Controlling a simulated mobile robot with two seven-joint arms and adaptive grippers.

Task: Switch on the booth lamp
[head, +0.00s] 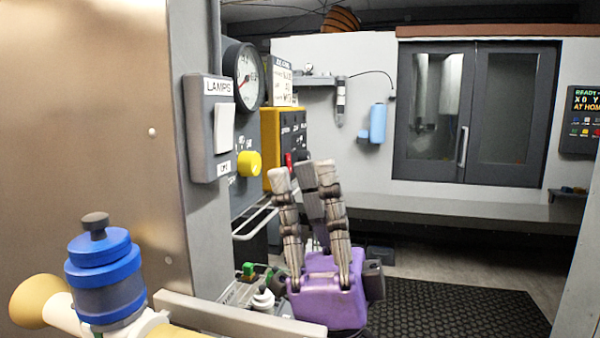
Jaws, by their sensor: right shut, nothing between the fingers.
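The lamp switch (224,128) is a white rocker on a grey wall box (200,140) labelled "LAMPS", left of the middle in the head view. A small label (223,168) below the rocker is too small to read surely. The rocker looks tilted, but I cannot tell which position it is in. My right gripper (303,174), with a purple body and grey fingers, points up to the right of the switch and lower than it. It is shut and empty, apart from the switch. My left gripper is not in view.
A yellow knob (249,164), a round gauge (244,76) and a yellow-edged control panel (289,140) are just right of the switch box. A tan panel (90,130) fills the left. A grey bench (450,211) and dark double doors (475,115) are behind.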

